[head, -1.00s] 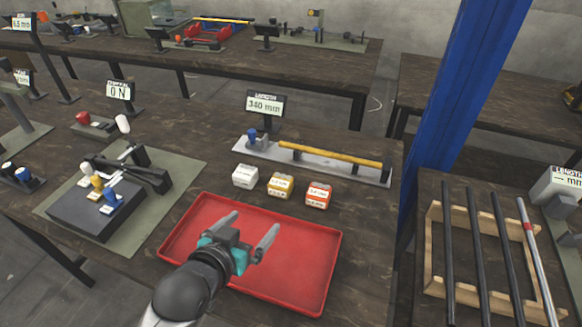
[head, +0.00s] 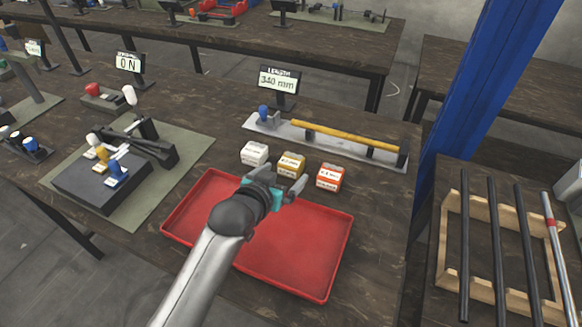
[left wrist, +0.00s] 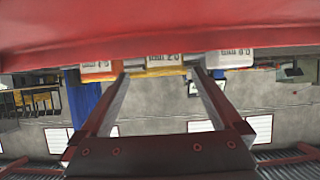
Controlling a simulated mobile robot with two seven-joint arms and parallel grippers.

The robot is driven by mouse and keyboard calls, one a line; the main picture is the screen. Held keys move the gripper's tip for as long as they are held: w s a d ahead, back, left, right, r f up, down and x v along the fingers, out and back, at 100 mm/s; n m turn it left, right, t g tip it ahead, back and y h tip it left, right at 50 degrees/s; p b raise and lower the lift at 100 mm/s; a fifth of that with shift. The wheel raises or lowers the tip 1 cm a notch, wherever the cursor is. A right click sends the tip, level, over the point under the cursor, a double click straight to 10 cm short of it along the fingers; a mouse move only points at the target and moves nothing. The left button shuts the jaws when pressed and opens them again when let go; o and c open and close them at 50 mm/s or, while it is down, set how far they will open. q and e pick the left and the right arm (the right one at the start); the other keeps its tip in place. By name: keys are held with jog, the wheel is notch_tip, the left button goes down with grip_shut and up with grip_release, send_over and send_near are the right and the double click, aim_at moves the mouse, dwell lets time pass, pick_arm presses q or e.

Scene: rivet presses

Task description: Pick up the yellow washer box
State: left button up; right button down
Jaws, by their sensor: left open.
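The yellow washer box (head: 291,165) stands on the dark wooden table, just beyond the far edge of the red tray. It is the middle of three small boxes and has a white label. My left gripper (head: 281,182) is open and empty, close to the near side of the yellow box, with its fingers pointing toward it. In the left wrist view, the yellow box (left wrist: 163,62) lies between and beyond the two fingertips (left wrist: 160,73). A gap to the box seems to remain, but its size is unclear. My right gripper is not in view.
A white box (head: 254,153) stands left of the yellow one and an orange-red box (head: 329,177) right of it, with narrow gaps. The empty red tray (head: 300,245) lies below my arm. Behind the boxes is a grey plate (head: 350,152) with a yellow rod.

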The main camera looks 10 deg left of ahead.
aim_at(288, 166)
pick_arm(q)
jog(key=x, duration=0.1)
jog(key=b+x, duration=0.1)
jog(key=x, duration=0.1)
jog(key=shift+w+a, duration=0.25)
jog(key=shift+w, duration=0.25)
jog(key=shift+w+d+f+b, duration=0.2)
jog(key=shift+w+b, duration=0.2)
jog(key=shift+w, duration=0.2)
jog(key=c, duration=1.5)
